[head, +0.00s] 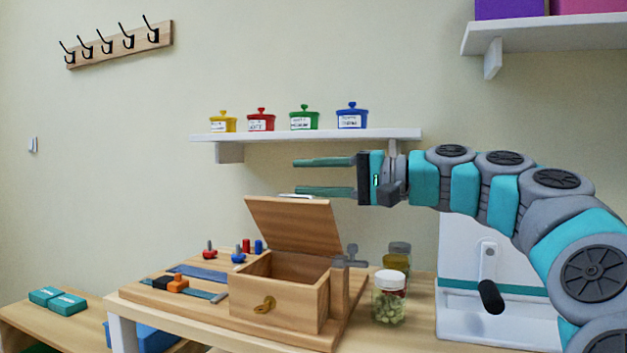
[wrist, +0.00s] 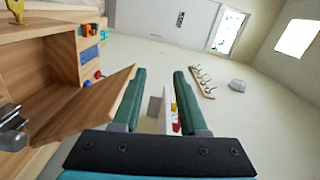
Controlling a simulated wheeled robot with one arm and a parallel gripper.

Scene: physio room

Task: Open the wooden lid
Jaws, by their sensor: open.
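The wooden lid (head: 295,238) stands raised and tilted above the wooden box (head: 277,303), so the box's inside shows in the head view. Nothing is between the fingers. I cannot tell whether the lower finger touches the lid.
A wall shelf (head: 320,135) with several coloured pots is behind my gripper. Jars (head: 389,298) stand right of the box. A board (head: 200,285) with straps and knobs lies left of it. A white crank device (head: 487,275) is at the right. The air left of my gripper is clear.

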